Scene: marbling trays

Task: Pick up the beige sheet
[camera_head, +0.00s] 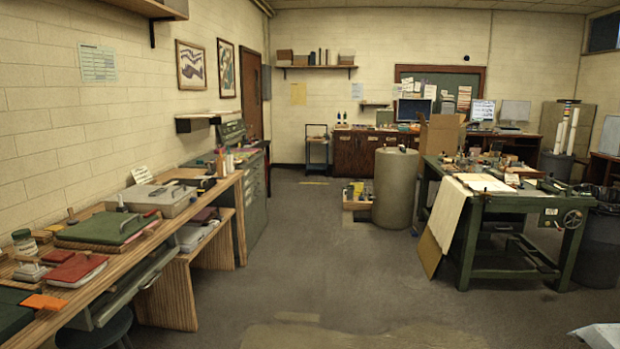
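A beige sheet (446,213) hangs down over the left end of the green worktable (494,208) on the right side of the room. Its upper part meets the tabletop; how far it reaches across the top is hard to tell. A paler sheet or pad (484,183) lies flat on the tabletop beside it. A tan board (430,253) leans below the hanging sheet, near the floor.
A wooden bench (150,246) with trays and tools runs along the left wall. A grey-beige drum (396,187) stands left of the worktable, with a small crate (357,203) beside it. A dark bin (600,245) stands at the right. The middle floor is clear.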

